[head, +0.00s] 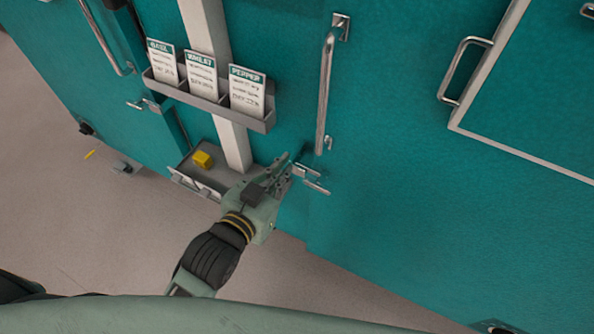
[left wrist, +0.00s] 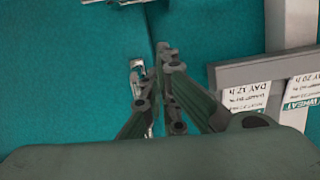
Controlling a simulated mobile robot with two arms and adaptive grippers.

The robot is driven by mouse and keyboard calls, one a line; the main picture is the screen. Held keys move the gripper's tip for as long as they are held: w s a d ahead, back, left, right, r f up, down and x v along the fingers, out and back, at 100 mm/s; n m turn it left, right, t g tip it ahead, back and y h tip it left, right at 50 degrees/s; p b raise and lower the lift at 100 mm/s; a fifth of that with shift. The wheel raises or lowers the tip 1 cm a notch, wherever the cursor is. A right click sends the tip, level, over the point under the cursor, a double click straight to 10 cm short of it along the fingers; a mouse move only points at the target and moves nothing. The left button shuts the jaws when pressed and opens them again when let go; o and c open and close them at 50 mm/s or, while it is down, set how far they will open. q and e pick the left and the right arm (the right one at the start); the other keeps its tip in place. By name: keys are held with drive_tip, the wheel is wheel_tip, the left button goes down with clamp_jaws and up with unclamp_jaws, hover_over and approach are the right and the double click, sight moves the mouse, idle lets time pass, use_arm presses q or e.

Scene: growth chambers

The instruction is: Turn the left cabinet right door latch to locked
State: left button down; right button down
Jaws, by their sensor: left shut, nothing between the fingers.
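A metal door latch (head: 314,180) with short bars sits low on the teal cabinet front (head: 400,200), below a long vertical door handle (head: 326,90). My left gripper (head: 290,163) is shut and empty, with its fingertips at the left end of this latch. In the left wrist view the fingertips (left wrist: 165,55) are close to a metal latch piece (left wrist: 137,70) beside a dark vertical seam. Whether they touch it is unclear, as the fingers partly hide it. Another latch (head: 145,105) shows farther left. My right gripper is not in view.
A grey rack (head: 215,108) with BASIL, WHEAT and PEPPER cards is fixed to a pale post just left of my gripper. The floor (head: 110,230) in front is mostly clear.

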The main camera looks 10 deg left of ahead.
use_arm(q)
drive_tip(key=b, duration=0.1)
drive_tip(key=p, duration=0.1)
hover_over(315, 175)
drive_tip(key=a, duration=0.4)
wheel_tip(315, 175, down, 2)
wheel_tip(315, 175, down, 4)
drive_tip(key=shift+d+r, duration=0.1)
drive_tip(key=shift+r, duration=0.15)
drive_tip(key=shift+f, duration=0.5)
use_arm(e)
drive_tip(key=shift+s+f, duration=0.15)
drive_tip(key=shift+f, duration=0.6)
